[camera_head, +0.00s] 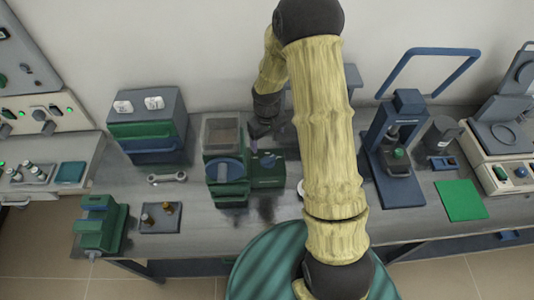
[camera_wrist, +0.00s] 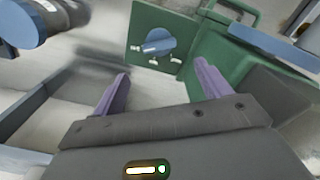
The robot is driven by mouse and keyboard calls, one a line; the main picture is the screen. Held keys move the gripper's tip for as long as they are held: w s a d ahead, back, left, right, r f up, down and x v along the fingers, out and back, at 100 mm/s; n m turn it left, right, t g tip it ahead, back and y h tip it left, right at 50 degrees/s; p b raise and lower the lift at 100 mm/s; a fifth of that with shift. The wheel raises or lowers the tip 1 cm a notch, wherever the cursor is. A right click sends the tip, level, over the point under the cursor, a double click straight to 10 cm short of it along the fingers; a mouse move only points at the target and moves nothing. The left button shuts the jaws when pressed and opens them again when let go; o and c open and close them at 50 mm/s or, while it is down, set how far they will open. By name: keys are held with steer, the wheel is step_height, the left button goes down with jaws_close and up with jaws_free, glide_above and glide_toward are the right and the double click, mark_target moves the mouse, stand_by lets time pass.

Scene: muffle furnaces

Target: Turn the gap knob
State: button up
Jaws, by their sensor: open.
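In the wrist view a blue knob (camera_wrist: 156,42) with a pale pointer sits on the front of a green panel (camera_wrist: 178,28), with small white marks around it. I take it for the gap knob. My gripper (camera_wrist: 161,70) has its two purple fingers spread apart and empty. In that picture the knob lies beyond the fingertips, between their lines, and is not touched. In the head view my gripper (camera_head: 259,128) is beside the green machine (camera_head: 226,168), above its small green box (camera_head: 266,172). My arm covers part of this area.
A blue-framed press (camera_head: 400,150) stands right of my arm. A green mat (camera_head: 461,200) lies at right. The bench front (camera_head: 200,235) has some bare room.

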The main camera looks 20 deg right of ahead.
mark_target(267, 158)
step_height(267, 158, down, 9)
steer(key=shift+p, duration=1)
steer(key=c, duration=1)
